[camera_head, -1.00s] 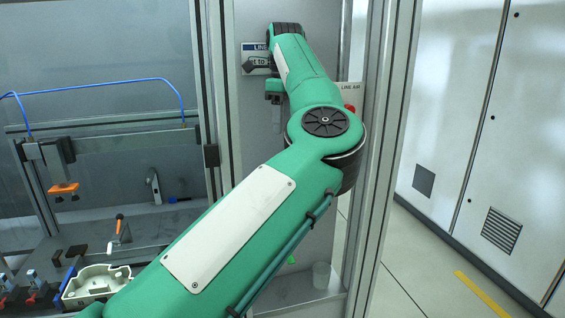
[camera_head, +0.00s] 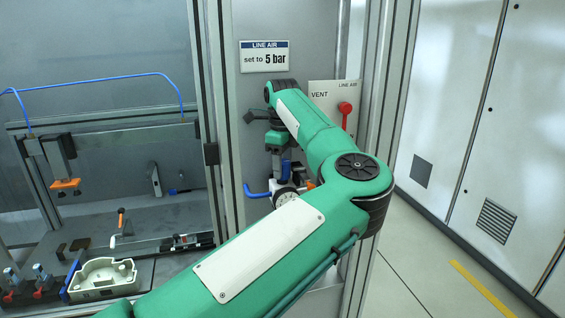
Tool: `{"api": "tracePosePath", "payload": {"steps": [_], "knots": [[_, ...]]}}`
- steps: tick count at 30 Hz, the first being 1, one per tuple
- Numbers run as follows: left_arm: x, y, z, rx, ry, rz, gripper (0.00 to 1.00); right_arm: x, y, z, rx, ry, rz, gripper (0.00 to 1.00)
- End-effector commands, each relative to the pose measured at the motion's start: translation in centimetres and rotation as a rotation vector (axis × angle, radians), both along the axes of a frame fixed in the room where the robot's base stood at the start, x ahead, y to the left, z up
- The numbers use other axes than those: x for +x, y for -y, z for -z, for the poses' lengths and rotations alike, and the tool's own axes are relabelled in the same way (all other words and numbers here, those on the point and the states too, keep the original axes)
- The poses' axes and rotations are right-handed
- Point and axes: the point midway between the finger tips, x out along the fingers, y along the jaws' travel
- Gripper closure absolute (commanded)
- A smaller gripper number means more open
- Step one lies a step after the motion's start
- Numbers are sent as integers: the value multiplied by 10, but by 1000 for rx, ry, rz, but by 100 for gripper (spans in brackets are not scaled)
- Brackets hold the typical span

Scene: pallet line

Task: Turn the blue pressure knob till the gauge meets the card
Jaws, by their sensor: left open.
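The card (camera_head: 264,57) on the grey panel reads "LINE AIR set to 5 bar" and is in plain view. Below it, the white round gauge (camera_head: 284,197) shows only in part beside my arm; its needle cannot be read. The blue knob (camera_head: 286,167) seems to be the upright blue part just above the gauge, partly covered by my gripper and arm. My left gripper (camera_head: 277,166) points down at the knob, open. Whether its fingers are around the knob or beside it, or touch it, I cannot tell. My right gripper is out of view.
A VENT panel (camera_head: 322,97) with a red handle (camera_head: 345,108) is right of the card, close to my arm. A blue hose (camera_head: 258,192) runs left of the gauge. A frame post (camera_head: 211,153) stands left; a pale housing (camera_head: 103,277) lies on the bench.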

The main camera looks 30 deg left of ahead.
Motion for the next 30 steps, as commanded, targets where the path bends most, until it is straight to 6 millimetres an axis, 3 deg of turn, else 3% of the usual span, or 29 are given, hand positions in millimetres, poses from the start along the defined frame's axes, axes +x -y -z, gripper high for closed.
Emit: {"api": "tracePosePath", "payload": {"steps": [8,12,13,23,30], "knots": [[0,0,1,0,0,0,54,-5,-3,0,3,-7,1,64],[0,0,1,1,0,0,81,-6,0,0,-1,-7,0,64],[0,0,1,1,0,0,84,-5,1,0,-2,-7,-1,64],[0,0,1,1,0,-42,84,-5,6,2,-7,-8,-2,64],[0,-1,1,2,0,-185,84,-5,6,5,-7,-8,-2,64]]}}
